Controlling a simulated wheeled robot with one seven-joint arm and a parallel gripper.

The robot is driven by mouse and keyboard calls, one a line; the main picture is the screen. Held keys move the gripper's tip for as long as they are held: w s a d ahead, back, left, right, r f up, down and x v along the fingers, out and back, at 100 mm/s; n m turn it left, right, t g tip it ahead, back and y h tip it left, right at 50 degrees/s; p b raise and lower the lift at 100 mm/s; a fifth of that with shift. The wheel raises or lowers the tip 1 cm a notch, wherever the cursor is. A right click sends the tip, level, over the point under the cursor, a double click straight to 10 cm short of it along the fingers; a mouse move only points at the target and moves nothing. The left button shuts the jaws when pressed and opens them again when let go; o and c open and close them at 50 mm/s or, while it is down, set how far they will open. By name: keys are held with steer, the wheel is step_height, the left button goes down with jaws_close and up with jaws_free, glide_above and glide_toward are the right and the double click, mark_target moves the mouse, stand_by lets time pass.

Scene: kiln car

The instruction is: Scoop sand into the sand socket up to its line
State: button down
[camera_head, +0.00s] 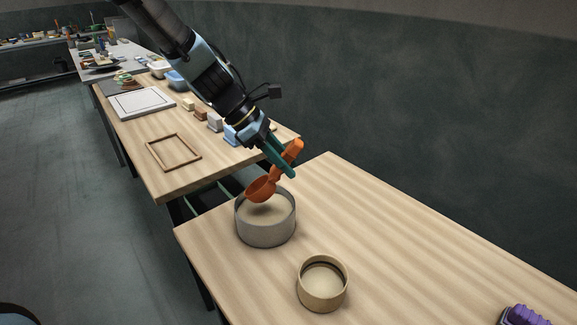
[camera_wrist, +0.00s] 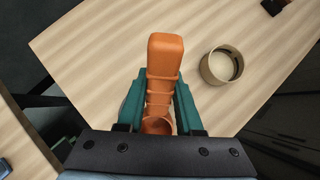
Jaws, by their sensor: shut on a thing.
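My gripper (camera_head: 279,158) is shut on the handle of an orange scoop (camera_head: 262,189). The scoop's bowl hangs over the grey round tub (camera_head: 265,232), at or just above its rim. Pale sand (camera_head: 262,211) shows inside the tub. Whether the bowl holds sand I cannot tell. The sand socket, a tan round cup (camera_head: 322,295), stands apart on the table to the front right of the tub. A dark line runs around its inner wall, with a pale floor or sand below it. In the wrist view, the scoop handle (camera_wrist: 164,75) lies between the green fingers, and the socket (camera_wrist: 208,68) is at the right.
The wooden table (camera_head: 400,230) is clear to the right of the tub. A purple object (camera_head: 525,315) lies at the lower right edge. A second table behind holds a wooden frame (camera_head: 173,152), a white board (camera_head: 141,103) and several small blocks. A gap separates the tables.

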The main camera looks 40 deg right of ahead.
mark_target(278, 180)
steer(key=shift+w+a+f+b, duration=0.15)
steer(key=shift+f+b, duration=0.15)
steer(key=shift+f, duration=0.2)
step_height(278, 180, down, 7)
steer(key=b, duration=0.3)
stand_by(1.2)
steer(key=shift+r+p, duration=0.35)
steer(key=shift+p, duration=0.35)
steer(key=shift+s+d+p, duration=0.3)
steer(key=shift+p, duration=0.55)
steer(key=shift+s+d+r+t+y+p, duration=0.15)
steer(key=shift+t+y+p, duration=0.3)
steer(key=shift+p, duration=0.65)
steer(key=shift+s, duration=0.1)
steer(key=shift+s+d+f+t+y+p, duration=0.15)
steer(key=shift+d+f+t+y+p, duration=0.15)
steer(key=shift+p, duration=0.8)
